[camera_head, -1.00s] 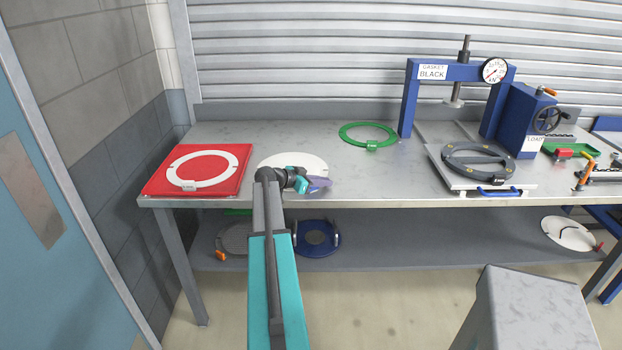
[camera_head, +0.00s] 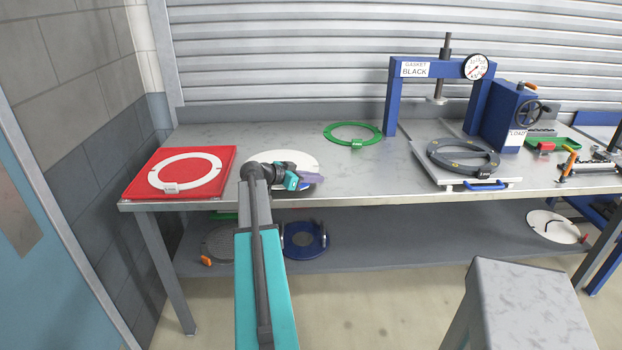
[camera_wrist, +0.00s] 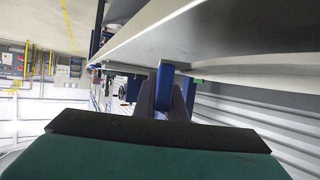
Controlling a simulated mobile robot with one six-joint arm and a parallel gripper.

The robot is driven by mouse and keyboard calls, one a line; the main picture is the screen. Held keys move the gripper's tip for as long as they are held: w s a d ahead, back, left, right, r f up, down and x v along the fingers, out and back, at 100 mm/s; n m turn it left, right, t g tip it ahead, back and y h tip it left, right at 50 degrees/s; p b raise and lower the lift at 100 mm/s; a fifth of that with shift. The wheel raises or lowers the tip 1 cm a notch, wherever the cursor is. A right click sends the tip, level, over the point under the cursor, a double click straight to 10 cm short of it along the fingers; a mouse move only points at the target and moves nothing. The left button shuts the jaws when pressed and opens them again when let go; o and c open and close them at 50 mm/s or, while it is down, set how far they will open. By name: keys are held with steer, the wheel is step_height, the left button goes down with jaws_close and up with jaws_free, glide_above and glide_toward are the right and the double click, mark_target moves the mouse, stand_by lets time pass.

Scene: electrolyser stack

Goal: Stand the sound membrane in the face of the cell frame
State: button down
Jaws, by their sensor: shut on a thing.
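A plain white disc (camera_head: 290,158), which looks like the membrane, is behind and beside my gripper (camera_head: 308,182) at the bench's front edge, left of centre. My gripper is shut. In the wrist view its fingers (camera_wrist: 165,95) close around a small blue tab (camera_wrist: 166,78), which seems to belong to the disc. I cannot tell whether the disc touches the bench. A dark grey ring (camera_head: 437,160) with a small label lies on the plate under the blue press. I cannot tell whether it is the cell frame. Another white disc (camera_head: 552,227), with a dark curved mark, is on the lower shelf.
A red mat (camera_head: 130,188) with a white ring (camera_head: 163,178) lies on the bench's left end. A green ring (camera_head: 336,139) lies farther back. The blue press (camera_head: 394,95) reads "GASKET BLACK". A blue ring (camera_head: 304,254) is on the shelf. Bare bench lies right of my gripper.

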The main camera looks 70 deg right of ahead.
steer(key=s+a+r+b, duration=0.1)
steer(key=s+a+b, duration=0.2)
steer(key=s+a, duration=0.4)
steer(key=shift+s+a, duration=0.3)
steer(key=shift+a, duration=0.45)
steer(key=shift+s, duration=0.15)
stand_by(0.3)
